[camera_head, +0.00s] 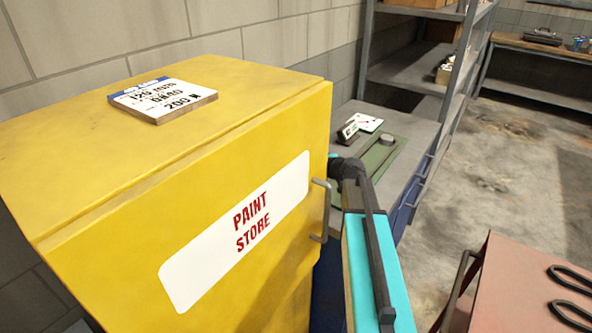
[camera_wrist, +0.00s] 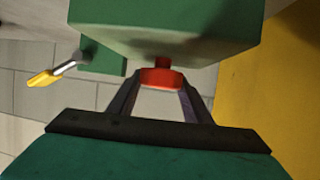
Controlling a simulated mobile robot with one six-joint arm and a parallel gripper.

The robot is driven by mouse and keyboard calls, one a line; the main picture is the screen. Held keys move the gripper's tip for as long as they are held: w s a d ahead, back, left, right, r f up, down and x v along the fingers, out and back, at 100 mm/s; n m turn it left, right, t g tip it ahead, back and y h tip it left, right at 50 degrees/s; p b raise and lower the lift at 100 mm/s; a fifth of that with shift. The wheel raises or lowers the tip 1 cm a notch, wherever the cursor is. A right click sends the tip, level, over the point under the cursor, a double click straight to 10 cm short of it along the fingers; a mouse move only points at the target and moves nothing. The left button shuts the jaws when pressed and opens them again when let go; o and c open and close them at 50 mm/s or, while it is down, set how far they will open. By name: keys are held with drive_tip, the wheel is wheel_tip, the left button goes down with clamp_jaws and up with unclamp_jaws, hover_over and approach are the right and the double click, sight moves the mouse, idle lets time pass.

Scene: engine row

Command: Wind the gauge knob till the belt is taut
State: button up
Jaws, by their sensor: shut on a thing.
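The red knob (camera_wrist: 162,77) hangs on a short red stem under a green housing (camera_wrist: 165,25) in the wrist view. My gripper (camera_wrist: 160,87) has a dark finger on each side of the knob and is shut on it. In the head view my turquoise and black arm stands in front of the bench, beside the yellow cabinet. The gripper and the knob cannot be made out there. No belt shows in either view, and I see no gauge reading.
A yellow paint store cabinet (camera_head: 130,95) with a handle (camera_head: 320,210) stands close left of my arm, with a printed card (camera_head: 163,99) on top. A grey bench (camera_head: 412,132) and shelving (camera_head: 420,76) are behind. A yellow-tipped lever (camera_wrist: 55,72) shows left of the knob.

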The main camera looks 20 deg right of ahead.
drive_tip(key=shift+a+b, duration=0.1)
drive_tip(key=shift+b, duration=0.25)
drive_tip(key=o, duration=1.1)
drive_tip(key=shift+m, duration=0.3)
drive_tip(key=shift+c, duration=0.2)
drive_tip(key=shift+s+h, duration=0.15)
drive_tip(key=shift+h, duration=0.15)
drive_tip(key=b+v, duration=0.4)
drive_tip(key=v, duration=0.9)
drive_tip(key=shift+s+d, duration=0.25)
drive_tip(key=shift+s, duration=0.1)
